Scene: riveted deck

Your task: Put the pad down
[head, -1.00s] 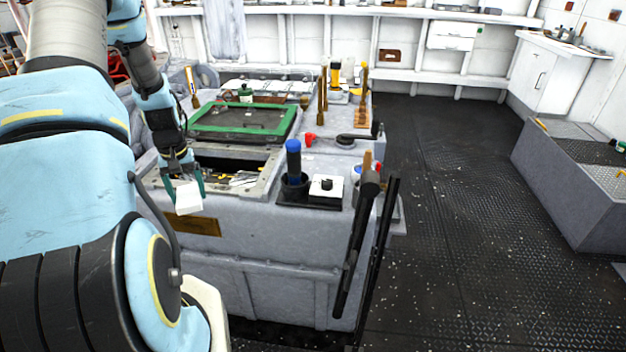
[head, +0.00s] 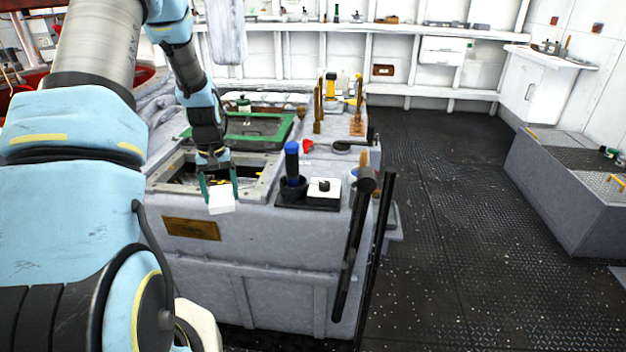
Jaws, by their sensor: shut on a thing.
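The pad (head: 221,201) is a small white block in the head view. My gripper (head: 220,182) is shut on it, with a teal finger on each side. The pad hangs at the near edge of the grey workbench (head: 290,244), in front of the open recess in its top. It appears to be above the top surface, but I cannot tell the exact gap. My wrist hides part of the recess.
A black cup with a blue-handled tool (head: 291,166) and a white box with a black knob (head: 323,192) stand right of the pad. A green-framed panel (head: 252,127) lies behind. Long dark handles (head: 382,240) lean at the right.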

